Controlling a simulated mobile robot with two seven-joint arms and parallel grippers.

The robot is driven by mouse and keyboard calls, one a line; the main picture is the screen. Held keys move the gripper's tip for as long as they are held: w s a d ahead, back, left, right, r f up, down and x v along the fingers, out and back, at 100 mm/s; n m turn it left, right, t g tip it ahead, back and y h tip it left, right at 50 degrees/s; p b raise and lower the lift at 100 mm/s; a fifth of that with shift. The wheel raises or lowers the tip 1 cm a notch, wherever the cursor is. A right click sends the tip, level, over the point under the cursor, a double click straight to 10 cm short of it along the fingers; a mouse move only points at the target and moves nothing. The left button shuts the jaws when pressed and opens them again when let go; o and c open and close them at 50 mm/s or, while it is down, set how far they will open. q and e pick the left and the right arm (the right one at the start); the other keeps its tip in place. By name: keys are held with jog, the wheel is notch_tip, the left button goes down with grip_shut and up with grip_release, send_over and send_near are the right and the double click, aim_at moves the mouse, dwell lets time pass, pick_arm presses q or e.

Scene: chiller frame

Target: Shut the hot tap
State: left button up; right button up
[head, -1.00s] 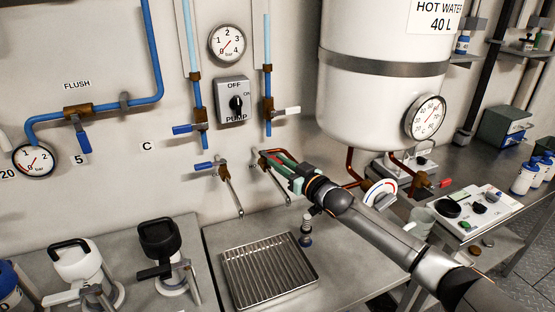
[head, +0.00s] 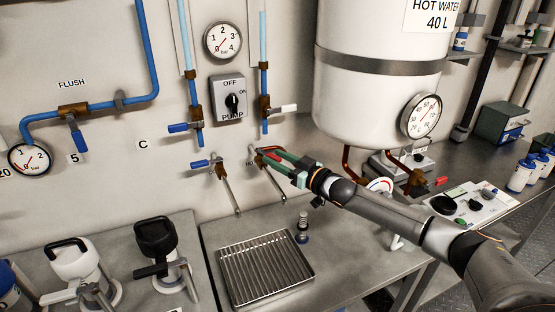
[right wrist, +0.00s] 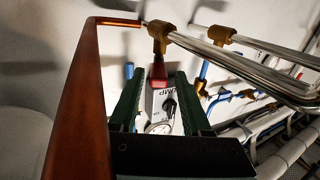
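The hot tap is a brass wall tap with a red lever (head: 268,149) and a long steel spout (head: 270,182), fed by a copper pipe. In the right wrist view its brass body (right wrist: 159,36) is at upper middle, with the red lever (right wrist: 158,76) hanging below it. My right gripper (head: 280,160) is at this tap. In the right wrist view its two green fingers (right wrist: 158,88) stand apart, one on each side of the lever's end, with gaps visible. My left gripper is out of view.
The blue-handled tap (head: 207,163) is just left of the hot tap. The hot water tank (head: 375,105) hangs to the right, above my arm. A ribbed drain tray (head: 226,262) and a small bottle (head: 303,228) are below. The pump switch (head: 228,99) is above.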

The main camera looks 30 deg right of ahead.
jog(key=shift+o, duration=0.2)
jog(key=shift+s+d+f, duration=0.1)
jog(key=shift+d, duration=0.05)
jog(key=shift+s+f, duration=0.1)
jog(key=shift+s, duration=0.05)
jog(key=v, duration=0.5)
jog(key=shift+s+d+b, duration=0.1)
jog(key=shift+s+b, duration=0.2)
jog(key=shift+s+d, duration=0.2)
jog(key=shift+s, duration=0.5)
